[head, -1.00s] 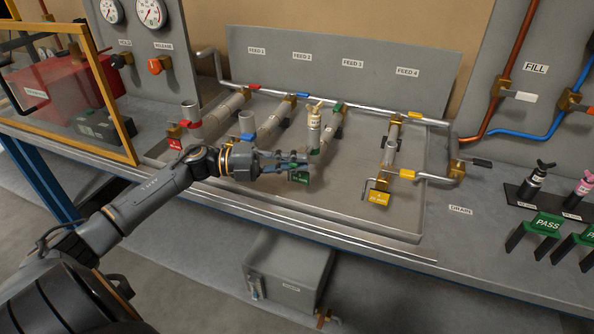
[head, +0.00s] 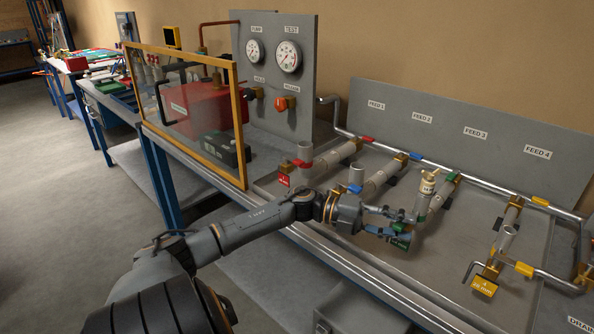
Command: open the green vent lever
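The green vent shows at the middle right as a short upright pipe with a green band (head: 421,218). A cream cylinder labelled 14 (head: 427,186) sits on top of it. A green tag (head: 402,241) hangs low in front of the pipe. My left gripper (head: 402,226) reaches in from the left, just in front of this pipe. Its two fingers look spread, one above the other, with the lower one beside the tag. The lever is largely hidden by the fingers, and I cannot tell whether they touch it. My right gripper is not in view.
Risers with a red lever (head: 302,163) and a blue lever (head: 355,188) stand to the left. A yellow-tagged riser (head: 484,287) stands to the right. The gauge panel (head: 275,80) and a yellow-framed clear screen (head: 190,110) rise behind my arm.

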